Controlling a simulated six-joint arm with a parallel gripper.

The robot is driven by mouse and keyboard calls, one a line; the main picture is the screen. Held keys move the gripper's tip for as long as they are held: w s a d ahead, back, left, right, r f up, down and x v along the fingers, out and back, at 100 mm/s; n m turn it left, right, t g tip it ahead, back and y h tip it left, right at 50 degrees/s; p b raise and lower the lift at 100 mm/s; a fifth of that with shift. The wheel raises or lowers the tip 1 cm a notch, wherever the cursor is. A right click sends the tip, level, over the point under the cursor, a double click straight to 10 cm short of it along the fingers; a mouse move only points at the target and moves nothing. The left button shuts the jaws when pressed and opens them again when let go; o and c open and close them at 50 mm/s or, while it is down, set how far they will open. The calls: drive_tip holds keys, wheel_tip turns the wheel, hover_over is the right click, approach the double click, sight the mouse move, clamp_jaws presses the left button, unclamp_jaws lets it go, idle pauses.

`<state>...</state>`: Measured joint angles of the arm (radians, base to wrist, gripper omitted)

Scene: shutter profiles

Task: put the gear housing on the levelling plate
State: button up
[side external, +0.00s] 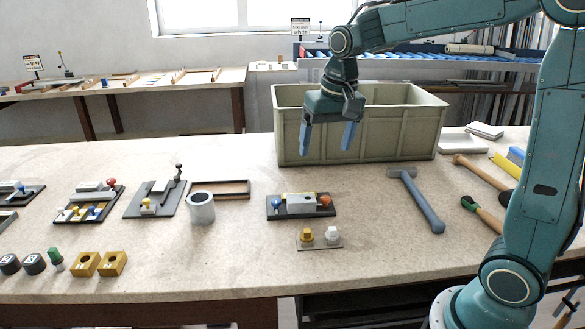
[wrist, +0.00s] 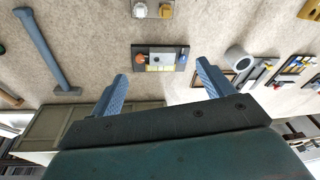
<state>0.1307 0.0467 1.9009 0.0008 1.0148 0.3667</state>
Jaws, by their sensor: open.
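My gripper (side external: 326,150) is open and empty, fingers pointing down, in front of the green-grey crate and above the bench. In the wrist view my gripper (wrist: 162,84) has its two blue fingers wide apart, with nothing between them. No part is labelled as the gear housing or levelling plate, so I cannot tell which they are. A dark plate (side external: 273,213) with a grey block (side external: 301,204), a blue knob and an orange knob lies in front of my gripper; this plate (wrist: 139,66) also shows beyond the fingers. A hollow grey cylinder (side external: 201,208) stands to its left.
A small plate (side external: 319,244) carries a brass and a pale fitting. The large crate (side external: 400,135) stands behind. A blue-grey hammer (side external: 420,202) and other tools lie right. Fixture plates (side external: 152,203) and gold blocks (side external: 85,264) lie left. Bare bench separates the dark plate from the hammer.

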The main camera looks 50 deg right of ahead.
drive_tip(key=s+a+n+t, duration=0.1)
drive_tip(key=s+a+n, duration=0.1)
drive_tip(key=s, duration=0.8)
drive_tip(key=s+a+n+t, duration=0.2)
drive_tip(key=s+a+n, duration=0.1)
drive_tip(key=s, duration=0.7)
drive_tip(key=shift+r+n+t, duration=0.2)
drive_tip(key=shift+n+t, duration=0.1)
drive_tip(key=shift+n, duration=0.1)
